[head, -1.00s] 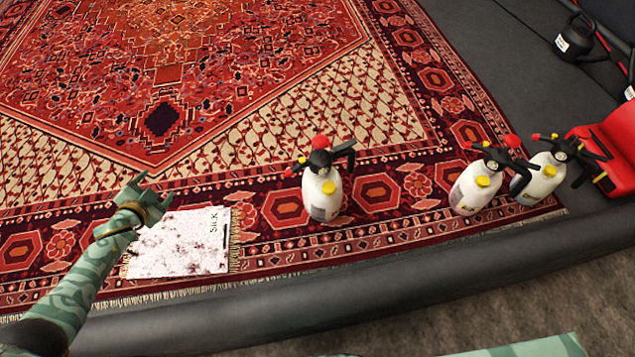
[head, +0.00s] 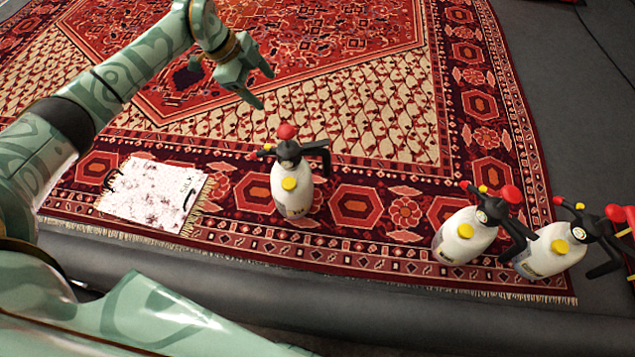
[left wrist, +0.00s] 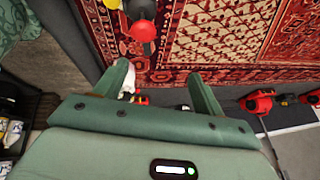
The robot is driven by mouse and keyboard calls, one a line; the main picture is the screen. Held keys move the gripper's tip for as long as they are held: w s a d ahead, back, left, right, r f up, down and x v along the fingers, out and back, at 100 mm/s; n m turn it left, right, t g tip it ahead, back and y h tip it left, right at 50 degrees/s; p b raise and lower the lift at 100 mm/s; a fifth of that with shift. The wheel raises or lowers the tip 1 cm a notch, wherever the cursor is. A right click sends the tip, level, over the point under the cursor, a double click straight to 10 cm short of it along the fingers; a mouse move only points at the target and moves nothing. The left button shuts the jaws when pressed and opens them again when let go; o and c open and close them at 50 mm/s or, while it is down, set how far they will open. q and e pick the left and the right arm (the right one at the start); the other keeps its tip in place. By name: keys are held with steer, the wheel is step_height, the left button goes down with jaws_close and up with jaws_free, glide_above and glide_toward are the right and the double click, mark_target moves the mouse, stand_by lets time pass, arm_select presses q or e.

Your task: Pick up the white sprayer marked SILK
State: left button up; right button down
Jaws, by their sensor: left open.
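Three white sprayers with black tops, yellow caps and red knobs stand in the head view: one (head: 290,198) alone on the rug border, and two, a left one (head: 462,240) and a right one (head: 545,255), close together at the right. No mark on any of them is legible. My left gripper (head: 265,88) is open and empty, above the rug, up and left of the lone sprayer and apart from it. In the left wrist view, a red knob (left wrist: 143,31) and part of a black top show at the upper edge, beyond the open fingers. My right gripper is not in view.
A stained white sheet (head: 150,195) with small lettering lies on the patterned rug (head: 385,105), left of the lone sprayer. A dark padded edge (head: 330,303) runs along the front. The rug is clear between the lone sprayer and the pair.

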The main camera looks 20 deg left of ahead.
mark_target(285, 129)
arm_select(q)
steer(key=d+f+n+b, duration=0.1)
steer(key=f, duration=0.2)
steer(key=d+f+n+g+b, duration=0.1)
steer(key=f+b, duration=0.1)
steer(key=f, duration=0.2)
steer(key=d+f+n+b, duration=0.1)
steer(key=f, duration=0.2)
steer(key=shift+s+f+g+y+b, duration=0.15)
steer(key=shift+s+g+y+b, duration=0.1)
steer(key=shift+g+y+b, duration=0.1)
steer(key=shift+b+x, duration=0.5)
steer(key=shift+x, duration=0.4)
steer(key=b+x, duration=0.2)
steer(key=x, duration=0.1)
steer(key=shift+d+f, duration=0.1)
steer(key=shift+d, duration=0.25)
steer(key=shift+w+d+f+b, duration=0.3)
steer(key=shift+f+b, duration=0.05)
steer(key=shift+b, duration=0.1)
steer(key=shift+r, duration=0.1)
jaws_close()
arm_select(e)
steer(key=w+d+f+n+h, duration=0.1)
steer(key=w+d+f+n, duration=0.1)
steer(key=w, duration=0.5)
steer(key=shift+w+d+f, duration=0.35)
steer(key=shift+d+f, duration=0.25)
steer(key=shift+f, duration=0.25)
